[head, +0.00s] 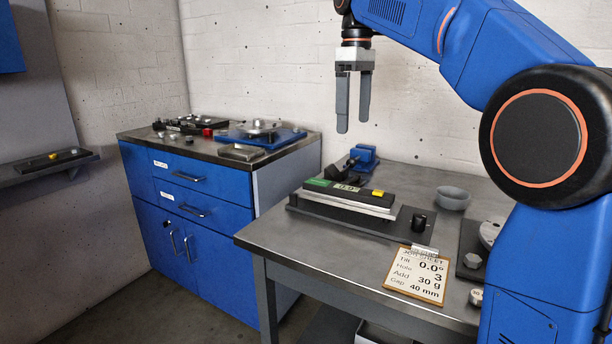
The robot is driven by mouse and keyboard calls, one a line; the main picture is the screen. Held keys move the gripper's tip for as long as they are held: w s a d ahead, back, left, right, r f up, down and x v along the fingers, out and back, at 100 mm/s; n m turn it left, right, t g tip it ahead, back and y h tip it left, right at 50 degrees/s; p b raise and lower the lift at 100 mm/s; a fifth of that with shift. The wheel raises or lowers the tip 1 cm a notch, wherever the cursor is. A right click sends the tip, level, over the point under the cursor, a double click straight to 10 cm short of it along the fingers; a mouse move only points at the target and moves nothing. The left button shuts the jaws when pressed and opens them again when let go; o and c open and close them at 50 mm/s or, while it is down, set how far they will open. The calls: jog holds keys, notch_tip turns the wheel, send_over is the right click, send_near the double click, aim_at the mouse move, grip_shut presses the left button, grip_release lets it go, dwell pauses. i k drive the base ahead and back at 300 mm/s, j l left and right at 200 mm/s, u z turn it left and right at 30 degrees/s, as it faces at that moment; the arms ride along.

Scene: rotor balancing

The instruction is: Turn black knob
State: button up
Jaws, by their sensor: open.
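The black knob (419,222) stands at the right end of a dark base plate (407,238) on the grey table. On the same plate lies a long device with a silver bar (350,199), a small display (346,187) that seems to read 0.9 with a degree sign, and a yellow button (378,193). My gripper (353,127) hangs above the back of the table, fingers pointing down. It is open and empty, well above and to the left of the knob, touching nothing.
A job sheet (416,275) near the table's front reads Tilt 0.0°, Hole 3, Add 30 g, Gap 40 mm. A blue cabinet (217,200) with tools on top is at left.

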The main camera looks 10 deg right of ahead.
aim_at(419, 220)
jog(key=k, duration=0.9)
